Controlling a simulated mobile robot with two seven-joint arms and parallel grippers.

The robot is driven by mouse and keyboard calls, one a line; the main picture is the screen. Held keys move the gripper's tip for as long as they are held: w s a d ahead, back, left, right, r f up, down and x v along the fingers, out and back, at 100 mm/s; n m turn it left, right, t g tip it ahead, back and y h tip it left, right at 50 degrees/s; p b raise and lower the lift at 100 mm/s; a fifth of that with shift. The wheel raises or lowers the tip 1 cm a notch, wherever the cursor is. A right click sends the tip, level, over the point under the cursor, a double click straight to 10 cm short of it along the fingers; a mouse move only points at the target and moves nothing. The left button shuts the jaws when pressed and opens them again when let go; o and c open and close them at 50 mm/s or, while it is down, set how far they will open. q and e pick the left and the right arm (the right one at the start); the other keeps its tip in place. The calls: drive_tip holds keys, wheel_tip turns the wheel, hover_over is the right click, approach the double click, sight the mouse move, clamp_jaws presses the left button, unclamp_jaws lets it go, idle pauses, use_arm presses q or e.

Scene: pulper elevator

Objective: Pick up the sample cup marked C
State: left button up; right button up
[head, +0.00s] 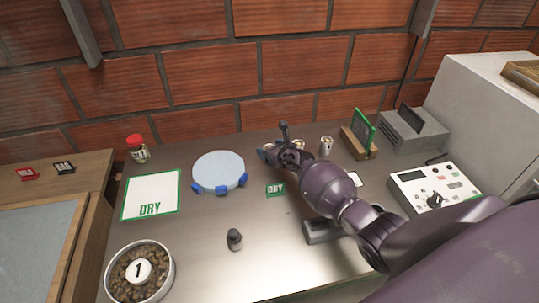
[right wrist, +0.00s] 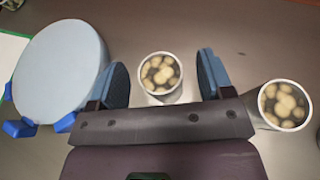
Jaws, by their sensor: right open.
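My right gripper (head: 280,150) is over the back middle of the metal bench. In the right wrist view its jaws (right wrist: 163,75) are open, one finger on each side of a metal cup (right wrist: 160,72) filled with pale beans. Gaps show between this cup and both fingers. A second similar cup (right wrist: 285,105) stands outside the right finger, and a cup also shows right of the gripper in the head view (head: 326,146). No letter C is readable on either cup. My arm hides part of the cups' area. My left gripper is out of view.
A round pale disc on blue feet (head: 219,170) stands left of the gripper. A small DRY sign (head: 275,190), a white DRY mat (head: 150,195), a bean bowl (head: 140,273) and a dark knob-like object (head: 234,239) are nearby. A control box (head: 432,188) stands right.

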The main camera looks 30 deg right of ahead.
drive_tip(key=c, duration=1)
drive_tip(key=shift+c, duration=0.2)
drive_tip(key=shift+w+r, duration=0.1)
